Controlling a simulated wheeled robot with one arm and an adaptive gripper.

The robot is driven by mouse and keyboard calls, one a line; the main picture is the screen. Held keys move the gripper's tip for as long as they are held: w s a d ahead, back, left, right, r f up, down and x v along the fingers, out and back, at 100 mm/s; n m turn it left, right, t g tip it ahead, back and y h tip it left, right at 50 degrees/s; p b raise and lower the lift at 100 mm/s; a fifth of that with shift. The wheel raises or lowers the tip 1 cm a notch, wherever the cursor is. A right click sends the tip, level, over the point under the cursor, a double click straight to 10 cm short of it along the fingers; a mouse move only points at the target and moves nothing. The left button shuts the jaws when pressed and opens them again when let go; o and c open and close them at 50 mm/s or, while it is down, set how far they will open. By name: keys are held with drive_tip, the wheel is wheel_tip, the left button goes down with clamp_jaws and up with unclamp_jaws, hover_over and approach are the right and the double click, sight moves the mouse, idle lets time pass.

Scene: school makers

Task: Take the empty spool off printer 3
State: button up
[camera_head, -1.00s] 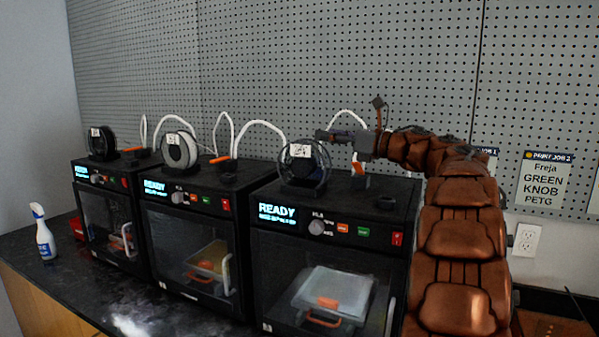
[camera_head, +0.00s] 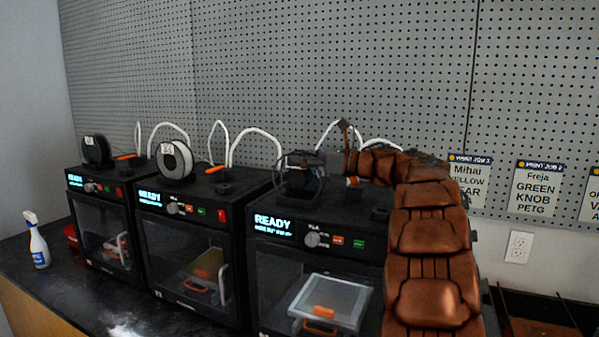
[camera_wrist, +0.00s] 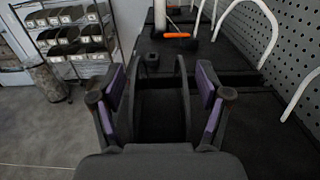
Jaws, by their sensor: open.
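The empty spool (camera_head: 292,194), a dark see-through ring, stands upright on top of the rightmost of three black printers (camera_head: 262,246); I take this as printer 3, though no number is readable. My gripper (camera_head: 318,163) is at the upper part of the spool, reaching in from the right. In the wrist view my gripper (camera_wrist: 158,93) is open, its purple-padded fingers on either side. The spool's thin dark flanges (camera_wrist: 182,92) show edge-on between the fingers. I cannot tell whether either finger touches them.
A white-filled spool (camera_head: 174,160) is on the middle printer and a black spool (camera_head: 96,150) on the left one. White tubes (camera_head: 257,134) arch behind the printers, near the pegboard (camera_head: 330,70). A spray bottle (camera_head: 38,243) stands at the far left of the counter.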

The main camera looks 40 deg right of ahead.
drive_tip(key=shift+w+a, duration=0.2)
drive_tip(key=shift+w, duration=0.05)
clamp_jaws()
idle(0.5)
